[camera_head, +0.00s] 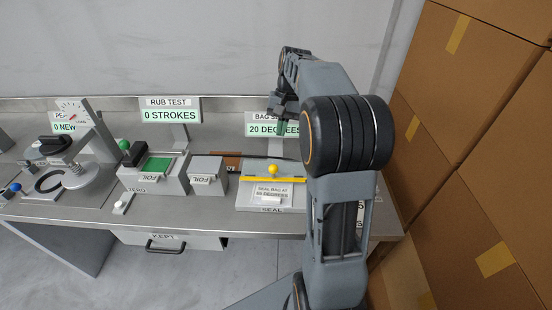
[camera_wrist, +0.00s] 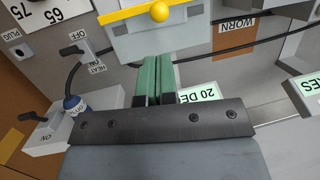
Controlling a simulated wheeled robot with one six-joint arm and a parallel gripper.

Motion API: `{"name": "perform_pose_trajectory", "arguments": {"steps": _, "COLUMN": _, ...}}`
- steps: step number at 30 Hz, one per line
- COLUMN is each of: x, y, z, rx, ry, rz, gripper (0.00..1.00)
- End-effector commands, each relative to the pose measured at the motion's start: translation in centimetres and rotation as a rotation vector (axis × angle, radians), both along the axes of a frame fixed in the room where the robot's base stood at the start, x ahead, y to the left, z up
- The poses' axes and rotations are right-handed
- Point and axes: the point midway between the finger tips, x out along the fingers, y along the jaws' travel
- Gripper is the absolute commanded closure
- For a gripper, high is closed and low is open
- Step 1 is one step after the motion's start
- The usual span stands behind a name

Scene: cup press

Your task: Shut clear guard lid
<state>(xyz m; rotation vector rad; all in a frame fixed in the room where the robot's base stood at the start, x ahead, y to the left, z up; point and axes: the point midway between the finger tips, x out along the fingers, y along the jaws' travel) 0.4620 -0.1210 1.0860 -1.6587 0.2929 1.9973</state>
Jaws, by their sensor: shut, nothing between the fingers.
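My gripper (camera_head: 283,125) is above the back of the bag sealer, in front of the "20 DEGREES" sign. Its green fingers are shut and empty; the wrist view shows them together (camera_wrist: 157,60). The sealer (camera_head: 262,205) is a light grey block with a yellow bar (camera_head: 258,179) and a yellow ball knob (camera_head: 273,171). In the wrist view, the bar (camera_wrist: 128,15) and knob (camera_wrist: 159,11) lie beyond the fingertips, apart from them. I cannot make out a clear guard lid with certainty in either view. My arm hides the sealer's right side in the head view.
The "20 DEGREES" sign (camera_head: 272,129) stands behind the sealer. In the wrist view a heat switch (camera_wrist: 84,46) and a plug on a cable (camera_wrist: 74,104) are left of the fingers. A rub tester (camera_head: 158,165) and foil box (camera_head: 207,170) stand left. Cardboard boxes (camera_head: 480,140) stack at right.

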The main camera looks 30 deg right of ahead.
Motion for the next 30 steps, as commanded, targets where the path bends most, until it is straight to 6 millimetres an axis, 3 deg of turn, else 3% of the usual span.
{"name": "perform_pose_trajectory", "arguments": {"steps": 6, "x": -0.5, "y": 1.1, "z": -4.1, "rx": 0.001, "ry": 0.003, "rz": 0.002, "gripper": 1.00}}
{"name": "perform_pose_trajectory", "arguments": {"steps": 15, "x": -1.0, "y": 2.2, "z": -8.0, "rx": 0.000, "ry": 0.001, "rz": 0.002, "gripper": 1.00}}
{"name": "perform_pose_trajectory", "arguments": {"steps": 21, "x": -1.1, "y": 2.4, "z": -9.2, "rx": -0.001, "ry": 0.000, "rz": 0.002, "gripper": 1.00}}
{"name": "perform_pose_trajectory", "arguments": {"steps": 30, "x": -1.1, "y": 2.5, "z": -9.4, "rx": -0.001, "ry": -0.001, "rz": 0.001, "gripper": 1.00}}
